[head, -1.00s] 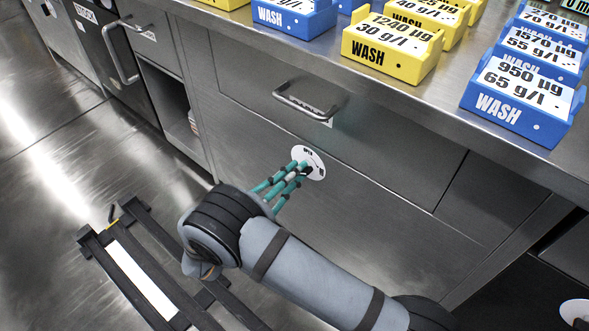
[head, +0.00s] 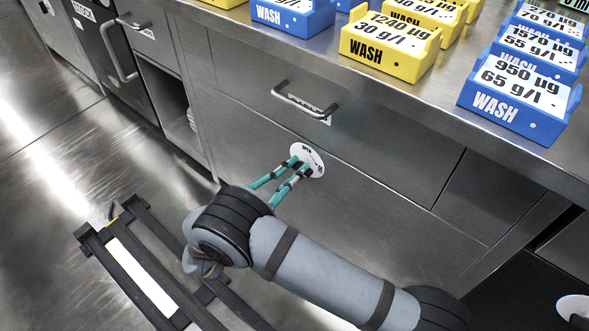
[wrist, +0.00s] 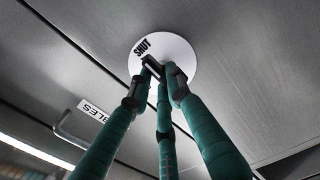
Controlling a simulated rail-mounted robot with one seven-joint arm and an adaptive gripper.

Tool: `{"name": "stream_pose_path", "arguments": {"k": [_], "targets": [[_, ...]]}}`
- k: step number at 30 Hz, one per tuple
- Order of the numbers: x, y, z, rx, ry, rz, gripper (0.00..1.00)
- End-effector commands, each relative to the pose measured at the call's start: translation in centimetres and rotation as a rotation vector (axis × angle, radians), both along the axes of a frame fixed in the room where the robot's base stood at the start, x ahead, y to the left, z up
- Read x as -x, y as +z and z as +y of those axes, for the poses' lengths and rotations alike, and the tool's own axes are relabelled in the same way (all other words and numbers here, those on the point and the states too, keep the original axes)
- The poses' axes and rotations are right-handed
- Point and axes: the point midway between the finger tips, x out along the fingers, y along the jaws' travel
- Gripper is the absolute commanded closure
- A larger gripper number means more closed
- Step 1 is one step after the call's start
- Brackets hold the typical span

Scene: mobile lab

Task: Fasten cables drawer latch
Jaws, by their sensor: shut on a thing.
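The cables drawer (head: 280,100) is a steel drawer front with a bar handle (head: 305,103), and it appears closed. Its latch is a white round plate (head: 319,165) on the panel below the handle. My gripper (head: 301,166) has teal fingers with dark joints. In the wrist view its fingertips (wrist: 162,72) are drawn together on the latch knob at the plate's middle. They mostly hide the knob.
Yellow and blue WASH boxes (head: 390,48) stand on the steel counter above the drawer. An open shelf recess (head: 170,110) is at left. A dark rail frame (head: 150,265) stands on the floor at lower left.

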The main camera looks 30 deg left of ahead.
Motion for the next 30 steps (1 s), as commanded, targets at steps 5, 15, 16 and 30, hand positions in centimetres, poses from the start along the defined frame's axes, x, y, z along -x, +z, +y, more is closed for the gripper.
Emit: {"name": "stream_pose_path", "arguments": {"k": [5, 15, 16, 30], "targets": [[0.07, -0.03, 0.00, -0.009, 0.000, -0.001, 1.00], [0.07, -0.03, 0.00, -0.009, 0.000, -0.001, 0.77], [0.07, -0.03, 0.00, -0.008, 0.000, -0.001, 0.75], [0.05, 0.00, 0.02, -0.007, 0.000, -0.001, 0.62]]}}
